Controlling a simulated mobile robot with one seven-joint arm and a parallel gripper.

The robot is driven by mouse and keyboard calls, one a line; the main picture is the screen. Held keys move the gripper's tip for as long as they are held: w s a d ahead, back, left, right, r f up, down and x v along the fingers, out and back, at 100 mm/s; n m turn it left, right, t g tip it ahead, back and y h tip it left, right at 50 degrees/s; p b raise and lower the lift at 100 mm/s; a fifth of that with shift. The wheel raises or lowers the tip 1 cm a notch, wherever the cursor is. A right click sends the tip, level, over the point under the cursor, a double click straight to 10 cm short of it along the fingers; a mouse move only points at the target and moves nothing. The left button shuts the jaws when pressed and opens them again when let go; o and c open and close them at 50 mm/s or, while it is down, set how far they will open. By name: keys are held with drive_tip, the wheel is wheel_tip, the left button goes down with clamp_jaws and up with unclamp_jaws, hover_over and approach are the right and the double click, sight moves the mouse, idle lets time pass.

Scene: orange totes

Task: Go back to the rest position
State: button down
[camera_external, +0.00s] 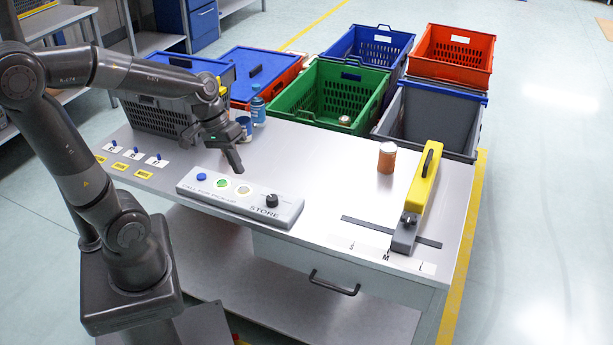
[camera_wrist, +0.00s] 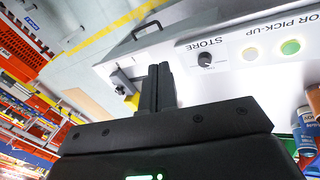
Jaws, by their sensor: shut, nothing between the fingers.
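My gripper (camera_external: 236,163) is shut and empty. In the external view it hangs tilted downward above the left part of the grey table (camera_external: 330,160), just behind the control panel (camera_external: 240,198) with its buttons and black knob. In the wrist view the closed fingers (camera_wrist: 158,84) point toward the table edge, and the panel's STORE knob (camera_wrist: 205,60) shows to their right. My arm is bent, reaching from its base at the left over the table's left end.
Blue bottles (camera_external: 257,108) stand behind my gripper. An orange-brown can (camera_external: 386,158) and a yellow-handled device (camera_external: 424,190) stand at the table's right. Green (camera_external: 290,98), blue (camera_external: 345,42), red (camera_external: 486,50) and grey crates (camera_external: 470,120) line the back. The table's middle is clear.

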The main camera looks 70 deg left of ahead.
drive_tip(key=s+d+r+m+t+y, duration=0.2)
drive_tip(key=s+d+r+m+y, duration=0.1)
drive_tip(key=s+d+r+m, duration=0.2)
wheel_tip(320, 180, up, 2)
drive_tip(key=shift+s+m, duration=0.55)
drive_tip(key=shift+m, duration=0.25)
idle(2.4)
